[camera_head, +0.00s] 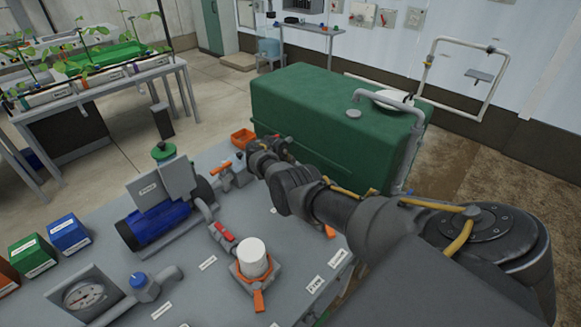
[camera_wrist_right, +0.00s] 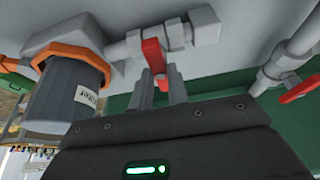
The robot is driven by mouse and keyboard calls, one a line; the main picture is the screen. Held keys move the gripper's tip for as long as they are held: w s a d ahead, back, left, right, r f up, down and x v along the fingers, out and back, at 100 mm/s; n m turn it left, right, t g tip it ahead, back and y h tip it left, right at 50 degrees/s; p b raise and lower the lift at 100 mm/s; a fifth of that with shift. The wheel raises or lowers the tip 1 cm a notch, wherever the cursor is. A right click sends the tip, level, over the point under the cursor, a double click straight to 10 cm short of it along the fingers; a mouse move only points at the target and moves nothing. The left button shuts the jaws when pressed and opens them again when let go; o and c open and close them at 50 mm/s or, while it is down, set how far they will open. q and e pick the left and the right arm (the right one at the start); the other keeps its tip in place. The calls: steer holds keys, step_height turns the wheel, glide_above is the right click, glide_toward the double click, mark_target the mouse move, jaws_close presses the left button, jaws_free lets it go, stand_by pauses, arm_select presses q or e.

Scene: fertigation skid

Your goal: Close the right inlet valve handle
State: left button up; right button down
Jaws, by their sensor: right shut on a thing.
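A red valve handle (camera_wrist_right: 154,56) on a grey pipe fitting (camera_wrist_right: 177,37) shows in the right wrist view. My right gripper (camera_wrist_right: 162,80) is shut on this handle, with one finger on each side of its lower end. In the head view my right arm reaches in from the right to the far edge of the bench, with its gripper (camera_head: 264,152) near the green tank. The arm and gripper hide most of the held valve there. A second red handle (camera_wrist_right: 300,89) on another pipe is at the right of the wrist view, apart from the gripper. My left gripper is not in view.
An orange-collared grey canister (camera_wrist_right: 68,88) stands left of the fingers in the wrist view. In the head view, the green tank (camera_head: 325,110) is behind the bench, a blue pump (camera_head: 160,222) is left, and a white-topped filter (camera_head: 254,256) is in front of my arm.

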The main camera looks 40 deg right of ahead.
steer(key=c, duration=1.4)
jaws_free()
steer(key=shift+o, duration=0.2)
steer(key=p+v, duration=0.4)
steer(key=v, duration=0.7)
steer(key=shift+s+d, duration=0.1)
